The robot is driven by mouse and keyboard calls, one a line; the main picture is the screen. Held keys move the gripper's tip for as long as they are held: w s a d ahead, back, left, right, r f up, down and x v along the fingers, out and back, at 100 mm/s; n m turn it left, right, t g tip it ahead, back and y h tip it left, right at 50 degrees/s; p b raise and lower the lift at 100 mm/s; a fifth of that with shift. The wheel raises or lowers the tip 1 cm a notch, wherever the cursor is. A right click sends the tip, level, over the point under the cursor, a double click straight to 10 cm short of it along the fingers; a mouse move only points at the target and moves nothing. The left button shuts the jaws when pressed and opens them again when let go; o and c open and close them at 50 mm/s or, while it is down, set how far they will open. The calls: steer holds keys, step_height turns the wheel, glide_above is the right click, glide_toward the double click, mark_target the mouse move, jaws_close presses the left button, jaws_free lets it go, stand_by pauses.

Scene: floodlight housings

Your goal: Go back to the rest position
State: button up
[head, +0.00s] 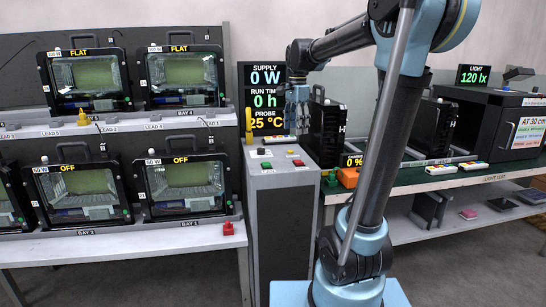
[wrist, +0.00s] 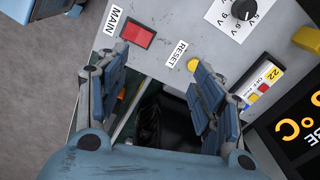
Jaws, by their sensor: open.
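My gripper (head: 297,105) hangs at the end of my raised arm, above the back of the grey control pedestal (head: 278,205) in the head view. In the wrist view my gripper (wrist: 158,62) has its two fingers spread apart, with nothing between them. Below it lies the pedestal's top, with a red switch (wrist: 138,35) labelled MAIN and a yellow button (wrist: 194,65) labelled RESET beside the right finger. Whether the fingers touch the panel cannot be told.
A black display (head: 265,98) reads 0 W, 0 h and 25 °C behind the pedestal. Floodlights (head: 179,188) stand in bays at left. A black housing (head: 326,130) stands close right of my gripper. A black light-test box (head: 495,118) is at right.

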steer(key=s+d+f+n, duration=0.3)
steer(key=s+f+n, duration=0.1)
steer(key=s+f, duration=0.4)
steer(key=s+d+f+n+t, duration=0.1)
steer(key=s+d+f+n, duration=0.3)
steer(key=s+f, duration=0.4)
steer(key=s+d+f+n, duration=0.3)
steer(key=s+f, duration=0.5)
steer(key=s, duration=0.4)
steer(key=shift+d+n+t, duration=0.35)
steer(key=shift+n+t, duration=0.05)
steer(key=shift+n, duration=0.5)
steer(key=shift+f, duration=0.1)
